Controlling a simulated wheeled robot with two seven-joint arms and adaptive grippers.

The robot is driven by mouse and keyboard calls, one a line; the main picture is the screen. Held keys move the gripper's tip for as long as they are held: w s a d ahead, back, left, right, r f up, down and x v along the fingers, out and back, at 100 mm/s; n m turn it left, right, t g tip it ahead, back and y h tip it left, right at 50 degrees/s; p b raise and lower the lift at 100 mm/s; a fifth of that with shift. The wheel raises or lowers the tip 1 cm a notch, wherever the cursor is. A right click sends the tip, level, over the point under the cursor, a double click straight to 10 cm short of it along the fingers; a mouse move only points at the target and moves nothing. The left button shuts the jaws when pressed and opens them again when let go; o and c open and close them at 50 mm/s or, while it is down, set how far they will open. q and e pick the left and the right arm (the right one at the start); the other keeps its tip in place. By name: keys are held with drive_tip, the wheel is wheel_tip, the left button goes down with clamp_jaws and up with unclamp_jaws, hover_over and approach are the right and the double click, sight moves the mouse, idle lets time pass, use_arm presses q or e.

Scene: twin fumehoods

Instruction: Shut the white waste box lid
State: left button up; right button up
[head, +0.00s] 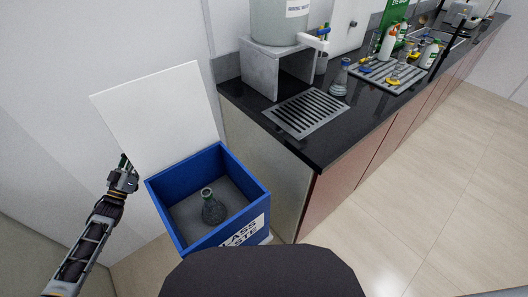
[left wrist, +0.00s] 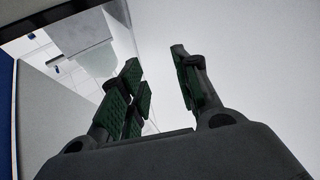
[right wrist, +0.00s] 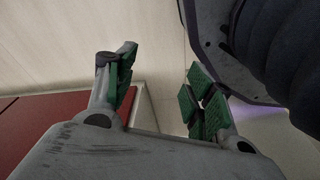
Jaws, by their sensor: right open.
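The waste box (head: 165,205) is blue with a white label on its front, and stands on the floor left of the counter. Its white lid (head: 155,110) is raised, tilted up at the back left of the box. My left gripper (head: 124,163) is at the lid's lower left edge, beside the box. Its tips are partly hidden there, and I cannot tell whether they touch the lid. In the left wrist view its fingers (left wrist: 160,75) are apart. My right gripper (right wrist: 160,68) is open and empty, out of the head view.
A grey flask (head: 212,211) stands inside the box. The black counter (head: 330,135) at the right holds a drain grate (head: 305,113), a tank on a grey stand (head: 275,68), another flask (head: 340,80) and a rack of bottles (head: 390,75). Pale floor (head: 430,200) is clear at the right.

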sight(144, 85)
use_arm(q)
drive_tip(key=s+d+r+m+g+h+b, duration=0.2)
drive_tip(key=r+m+h, duration=0.1)
drive_tip(key=r+h, duration=0.2)
drive_tip(key=s+d+r+m+g+h+b, duration=0.1)
drive_tip(key=s+d+r+m+h+b, duration=0.1)
drive_tip(key=r+h, duration=0.3)
drive_tip(key=s+d+r+m+g+h+b, duration=0.1)
drive_tip(key=d+r+m+g+h+b, duration=0.1)
drive_tip(key=r+m+h, duration=0.2)
drive_tip(key=shift+s+r+m+g+h+b, duration=0.2)
drive_tip(key=shift+r+m, duration=0.1)
drive_tip(key=shift+r, duration=0.45)
drive_tip(key=shift+s+r+m+g+h+b, duration=0.1)
drive_tip(key=shift+s+r+m+h, duration=0.15)
drive_tip(key=shift+r, duration=0.45)
use_arm(e)
drive_tip(key=w, duration=0.2)
drive_tip(key=w+a, duration=0.1)
drive_tip(key=shift+w+r, duration=0.35)
drive_tip(key=shift+r, duration=0.05)
use_arm(q)
drive_tip(key=shift+w+r, duration=0.1)
drive_tip(key=shift+w, duration=0.05)
drive_tip(key=shift+x, duration=6.8)
use_arm(e)
drive_tip(key=shift+s+f, duration=0.1)
drive_tip(key=shift+f, duration=0.25)
use_arm(q)
clamp_jaws()
